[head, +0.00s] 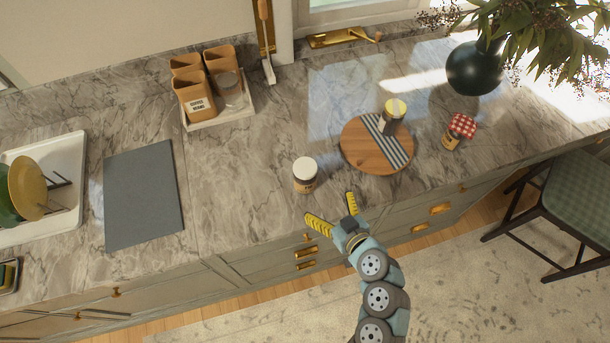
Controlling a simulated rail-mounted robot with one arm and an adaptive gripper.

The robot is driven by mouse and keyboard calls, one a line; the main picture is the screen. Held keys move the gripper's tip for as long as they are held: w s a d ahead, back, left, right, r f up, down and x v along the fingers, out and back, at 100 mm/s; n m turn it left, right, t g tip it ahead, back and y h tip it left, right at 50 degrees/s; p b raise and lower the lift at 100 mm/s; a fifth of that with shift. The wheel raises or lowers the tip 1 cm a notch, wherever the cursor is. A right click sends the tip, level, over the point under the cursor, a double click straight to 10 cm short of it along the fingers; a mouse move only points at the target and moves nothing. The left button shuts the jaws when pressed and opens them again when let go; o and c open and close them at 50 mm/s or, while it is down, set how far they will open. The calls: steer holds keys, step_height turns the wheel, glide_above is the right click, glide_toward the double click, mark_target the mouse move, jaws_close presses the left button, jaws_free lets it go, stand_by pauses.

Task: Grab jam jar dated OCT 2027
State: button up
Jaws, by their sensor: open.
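Three jars stand on the marble counter. One with a white lid (305,175) is near the front edge. One with a yellow lid (394,112) stands on a round wooden board. My gripper (329,208) is open and empty near the counter's front edge. Its yellow fingers point towards the white-lidded jar, apart from it.
The round board (361,150) carries a striped cloth. A dark vase (474,70) with branches stands at back right. Canisters sit on a white tray (222,118) at the back. A grey mat (142,195) and dish rack (66,160) are at left. Counter left of the white-lidded jar is clear.

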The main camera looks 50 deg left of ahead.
mark_target(311, 183)
steer(key=shift+p+x, duration=0.9)
steer(key=shift+x, duration=3.5)
steer(key=shift+w+a+f+p, duration=0.1)
steer(key=shift+w+a+p, duration=0.1)
steer(key=shift+a+p, duration=0.4)
steer(key=shift+w+a+f+p, duration=0.1)
steer(key=shift+w+a+p, duration=0.15)
steer(key=shift+a, duration=0.65)
steer(key=shift+x, duration=1.1)
steer(key=c, duration=1.2)
